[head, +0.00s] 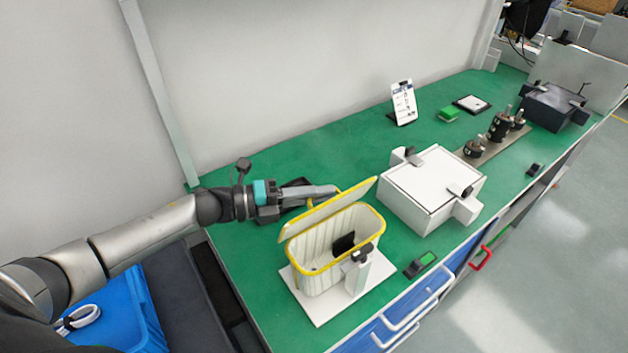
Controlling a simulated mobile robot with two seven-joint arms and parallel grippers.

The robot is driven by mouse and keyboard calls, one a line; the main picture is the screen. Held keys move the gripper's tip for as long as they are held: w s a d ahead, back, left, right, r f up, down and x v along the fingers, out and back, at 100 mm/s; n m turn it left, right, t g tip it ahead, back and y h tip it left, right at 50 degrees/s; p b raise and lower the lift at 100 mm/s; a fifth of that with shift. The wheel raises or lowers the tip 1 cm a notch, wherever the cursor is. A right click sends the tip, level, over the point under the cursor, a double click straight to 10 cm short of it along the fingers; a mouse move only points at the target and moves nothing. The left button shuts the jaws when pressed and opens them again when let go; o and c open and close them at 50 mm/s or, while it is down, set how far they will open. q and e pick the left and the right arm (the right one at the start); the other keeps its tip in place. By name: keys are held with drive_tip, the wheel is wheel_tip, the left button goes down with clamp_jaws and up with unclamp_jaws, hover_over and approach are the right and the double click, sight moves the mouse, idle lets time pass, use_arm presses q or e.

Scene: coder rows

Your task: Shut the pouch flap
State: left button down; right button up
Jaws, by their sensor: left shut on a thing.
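The pouch (318,273) is a white ribbed bin with a yellow rim, standing on a white base plate (318,313) on the green bench. Its flap (327,210), pale with a yellow edge, stands tilted up along the far side, so the pouch is open. A dark patch shows inside on the near wall. A white post with a black top (357,272) stands at the pouch's front. My left gripper (335,191) reaches in from the left behind the flap and is shut on it; the fingertips are partly hidden. My right gripper is not in view.
A white box with black latches (428,188) stands close to the pouch's right. A small device with a green top (420,264) lies near the front edge. Farther right are a phone-like card (403,103), metal weights (498,127) and a dark box (553,106).

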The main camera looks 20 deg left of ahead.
sight(324, 210)
use_arm(q)
drive_tip(key=m+p, duration=0.1)
drive_tip(key=d+m+y, duration=0.1)
drive_tip(key=s+d+m+p, duration=0.1)
drive_tip(key=shift+r+y+p, duration=0.25)
drive_tip(key=shift+y+p, duration=0.05)
drive_tip(key=d+m+p, duration=0.1)
drive_tip(key=s+m+y+p, duration=0.1)
drive_tip(key=shift+d+f+m+y, duration=0.3)
drive_tip(key=shift+d+f+m, duration=0.05)
drive_tip(key=shift+f+m, duration=0.05)
drive_tip(key=shift+s+d+f+m+t+y+p, duration=0.15)
drive_tip(key=shift+s+d+f+m+y+p, duration=0.15)
drive_tip(key=shift+f+m+y+p, duration=0.3)
drive_tip(key=shift+s+d+f+m+t+y+p, duration=0.15)
drive_tip(key=shift+d+f+m+y+p, duration=0.25)
drive_tip(key=shift+m+p, duration=0.45)
drive_tip(key=shift+s+d+f+m+t+y+p, duration=0.1)
drive_tip(key=shift+s+d+f+m+y+p, duration=0.3)
drive_tip(key=shift+m+p, duration=0.3)
drive_tip(key=shift+f, duration=0.15)
drive_tip(key=c, duration=0.9)
unclamp_jaws()
drive_tip(key=shift+w, duration=0.15)
drive_tip(key=shift+c, duration=0.2)
drive_tip(key=shift+a, duration=0.15)
